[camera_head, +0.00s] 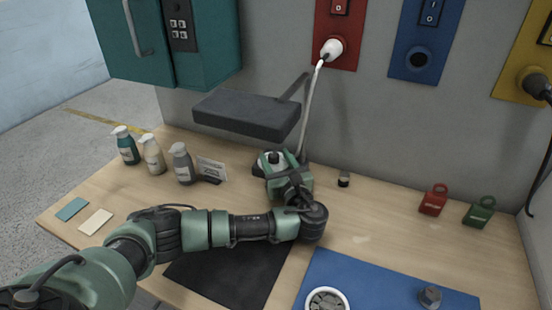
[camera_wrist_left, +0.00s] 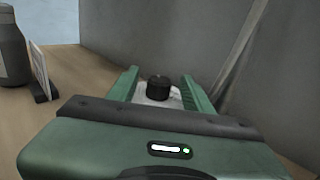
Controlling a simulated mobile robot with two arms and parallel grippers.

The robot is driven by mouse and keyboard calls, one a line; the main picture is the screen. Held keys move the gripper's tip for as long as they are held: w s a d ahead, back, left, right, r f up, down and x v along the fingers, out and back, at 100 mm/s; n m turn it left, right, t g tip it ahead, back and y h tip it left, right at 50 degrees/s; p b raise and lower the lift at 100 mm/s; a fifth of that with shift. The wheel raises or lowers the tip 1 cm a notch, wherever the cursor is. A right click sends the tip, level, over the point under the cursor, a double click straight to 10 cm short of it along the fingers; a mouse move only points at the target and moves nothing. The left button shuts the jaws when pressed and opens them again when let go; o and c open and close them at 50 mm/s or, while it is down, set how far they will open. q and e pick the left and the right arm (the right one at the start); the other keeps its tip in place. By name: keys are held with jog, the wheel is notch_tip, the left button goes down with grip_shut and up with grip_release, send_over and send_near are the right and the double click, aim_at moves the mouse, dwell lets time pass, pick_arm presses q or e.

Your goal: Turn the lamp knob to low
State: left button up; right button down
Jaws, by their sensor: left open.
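The lamp has a flat dark grey rectangular head (camera_head: 245,116) on a thin arm above the table. Its knob (camera_wrist_left: 159,86) is a short black cylinder on a pale base, which shows in the left wrist view. My left gripper (camera_wrist_left: 160,74) is open, with its green fingers on both sides of the knob and a visible gap to each. In the head view the left gripper (camera_head: 281,163) points away over the lamp base and hides most of it. The knob's setting mark is too small to read. My right gripper is not in view.
A white plug (camera_head: 331,49) sits in the red wall panel. A red padlock (camera_head: 433,200) and a green padlock (camera_head: 479,211) are at right. A black mat (camera_head: 225,270) lies in front.

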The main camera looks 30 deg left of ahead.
pick_arm(q)
grip_shut()
jog(key=shift+p, duration=0.3)
dwell(0.4)
